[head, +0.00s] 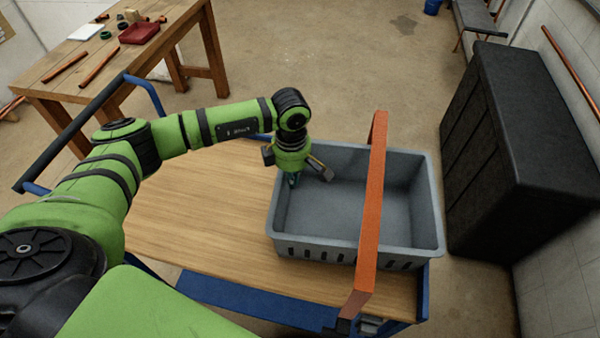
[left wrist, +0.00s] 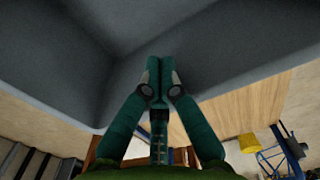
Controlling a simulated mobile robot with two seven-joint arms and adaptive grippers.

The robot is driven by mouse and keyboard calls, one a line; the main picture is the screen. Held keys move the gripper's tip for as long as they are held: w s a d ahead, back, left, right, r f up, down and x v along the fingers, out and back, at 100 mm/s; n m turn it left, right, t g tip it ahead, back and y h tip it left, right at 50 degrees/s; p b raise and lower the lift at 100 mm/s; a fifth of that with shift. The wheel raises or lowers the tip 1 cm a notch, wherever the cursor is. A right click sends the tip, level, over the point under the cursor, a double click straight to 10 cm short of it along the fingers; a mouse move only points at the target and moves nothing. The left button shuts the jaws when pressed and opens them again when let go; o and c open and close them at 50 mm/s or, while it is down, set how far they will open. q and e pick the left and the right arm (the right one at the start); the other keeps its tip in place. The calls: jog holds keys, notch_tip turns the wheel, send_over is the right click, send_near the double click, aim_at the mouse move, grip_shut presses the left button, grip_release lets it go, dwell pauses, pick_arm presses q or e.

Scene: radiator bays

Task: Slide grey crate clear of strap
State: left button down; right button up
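The grey crate (head: 430,215) is an open, empty box on the wooden deck of a blue-framed trolley. An orange strap (head: 368,220) crosses over it from back to front, right of its middle, so crate shows on both sides of the strap. My left gripper (head: 292,183) points down at the crate's left end, its tips over the inside near the left wall. In the left wrist view the fingers (left wrist: 160,66) are together with nothing seen between them, in front of grey crate surfaces (left wrist: 220,45). Whether the tips touch the crate I cannot tell. My right gripper is not in view.
The trolley's wooden deck (head: 210,210) is bare left of the crate. A large black cabinet (head: 520,150) stands close to the right. A workbench (head: 130,60) with pipes and a red tray (head: 139,32) stands at the back left. The floor behind the trolley is clear.

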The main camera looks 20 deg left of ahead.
pick_arm(q)
jog(key=shift+w, duration=0.1)
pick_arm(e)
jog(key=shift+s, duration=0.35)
